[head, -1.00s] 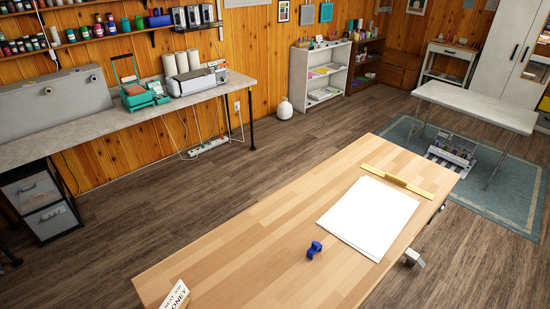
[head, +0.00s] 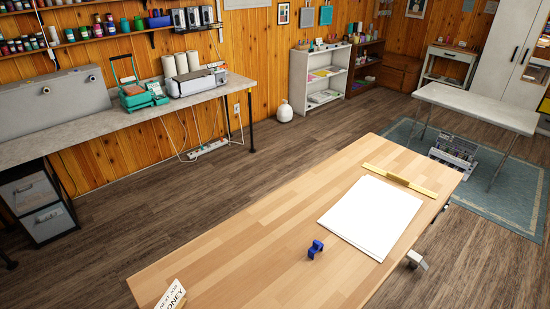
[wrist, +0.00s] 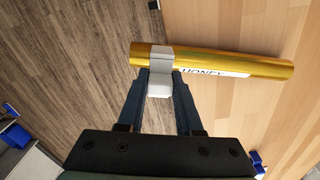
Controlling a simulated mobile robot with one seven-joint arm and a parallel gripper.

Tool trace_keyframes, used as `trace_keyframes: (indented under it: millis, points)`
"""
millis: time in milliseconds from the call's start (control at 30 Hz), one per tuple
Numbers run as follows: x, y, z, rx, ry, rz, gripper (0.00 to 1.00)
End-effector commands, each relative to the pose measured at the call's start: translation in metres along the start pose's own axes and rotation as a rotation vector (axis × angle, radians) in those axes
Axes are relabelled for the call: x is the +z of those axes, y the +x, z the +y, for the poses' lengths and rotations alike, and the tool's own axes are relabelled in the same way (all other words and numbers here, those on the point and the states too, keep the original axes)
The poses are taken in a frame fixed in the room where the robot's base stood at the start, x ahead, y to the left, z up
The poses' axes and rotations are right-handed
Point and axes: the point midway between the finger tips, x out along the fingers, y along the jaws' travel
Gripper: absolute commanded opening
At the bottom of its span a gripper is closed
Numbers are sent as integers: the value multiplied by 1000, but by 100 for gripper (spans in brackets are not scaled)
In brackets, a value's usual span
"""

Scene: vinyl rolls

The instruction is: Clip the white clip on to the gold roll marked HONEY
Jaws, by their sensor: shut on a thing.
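The gold roll (wrist: 218,63) with a label reading HONEY (wrist: 203,71) lies across the upper part of the wrist view. Its left part shows against the floor, its right part against the wooden table. The white clip (wrist: 161,58) shows as a white band across the roll, left of the label; its lower block (wrist: 159,88) sits between my fingertips. My gripper (wrist: 160,86) is shut on that block. The band spans the roll's visible side; the underside is hidden, so I cannot tell how fully it is seated. My gripper is not visible in the head view.
The wooden table (head: 255,250) holds a blue clip (head: 315,249), a white sheet (head: 370,217), a yellow bar (head: 399,181) and a NEXT JOB card (head: 173,295) at its near left. Much of the tabletop is bare. A grey side bench (head: 85,131) stands behind, across open floor.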

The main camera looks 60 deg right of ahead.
Motion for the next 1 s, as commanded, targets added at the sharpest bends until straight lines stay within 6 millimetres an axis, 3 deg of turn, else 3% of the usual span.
trace_keyframes:
  millis: [1000]
  points:
    - [0, 11, 0, 0, 0, 0, 0]
